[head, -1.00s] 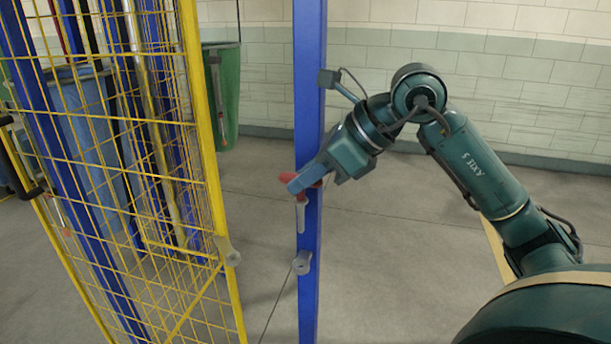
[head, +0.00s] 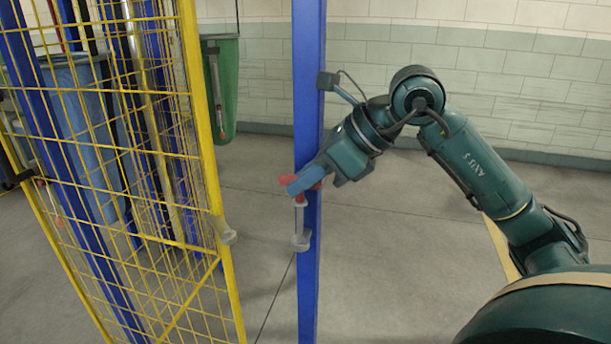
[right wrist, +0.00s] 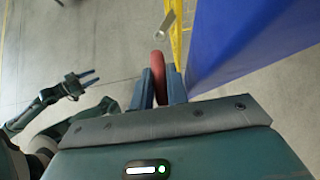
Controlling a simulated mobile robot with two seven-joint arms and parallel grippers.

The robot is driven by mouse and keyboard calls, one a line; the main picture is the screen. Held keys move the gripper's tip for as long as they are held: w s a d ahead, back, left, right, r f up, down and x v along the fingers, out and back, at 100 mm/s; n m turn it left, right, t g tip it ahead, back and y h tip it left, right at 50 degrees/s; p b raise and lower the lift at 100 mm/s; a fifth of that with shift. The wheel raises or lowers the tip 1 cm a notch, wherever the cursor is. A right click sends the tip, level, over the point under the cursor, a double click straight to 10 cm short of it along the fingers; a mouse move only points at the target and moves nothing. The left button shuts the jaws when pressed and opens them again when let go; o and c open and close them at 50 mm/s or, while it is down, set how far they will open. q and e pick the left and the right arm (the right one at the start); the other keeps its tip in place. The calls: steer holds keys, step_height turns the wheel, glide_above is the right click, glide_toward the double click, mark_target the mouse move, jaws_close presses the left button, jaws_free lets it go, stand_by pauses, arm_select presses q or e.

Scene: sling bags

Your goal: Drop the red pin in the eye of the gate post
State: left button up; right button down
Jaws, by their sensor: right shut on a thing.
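The red pin (head: 300,218) has a red handle and a grey shaft and hangs upright, handle up. My right gripper (head: 303,185) is shut on its handle, beside the blue gate post (head: 309,120). The eye (head: 300,242) is a grey lug on the post, straight below the pin. The shaft's lower end meets the eye in the head view; I cannot tell how far it is inside. The right wrist view shows the red handle (right wrist: 159,66) between the fingers. My left gripper (right wrist: 86,80) shows there too, fingers apart and empty.
The yellow mesh gate (head: 215,170) stands left of the post, with a grey lug (head: 223,231) on its edge. The floor right of the post is clear.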

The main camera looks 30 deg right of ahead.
mark_target(306, 202)
arm_select(q)
steer(key=shift+a+f, duration=0.15)
stand_by(0.6)
steer(key=shift+f+b, duration=0.2)
steer(key=shift+b, duration=0.1)
stand_by(0.5)
stand_by(0.4)
steer(key=shift+d+f+b, duration=0.15)
steer(key=shift+d+b, duration=0.05)
steer(key=shift+b, duration=0.1)
arm_select(e)
steer(key=shift+f, duration=0.3)
steer(key=shift+f, duration=0.15)
arm_select(q)
steer(key=shift+w+a+f+n+b, duration=0.15)
steer(key=shift+n+b, duration=0.15)
steer(key=shift+b, duration=0.25)
arm_select(e)
steer(key=shift+f, duration=0.4)
steer(key=shift+f, duration=0.1)
arm_select(q)
steer(key=shift+f+b, duration=0.35)
steer(key=shift+b, duration=0.05)
arm_select(e)
steer(key=shift+f, duration=0.3)
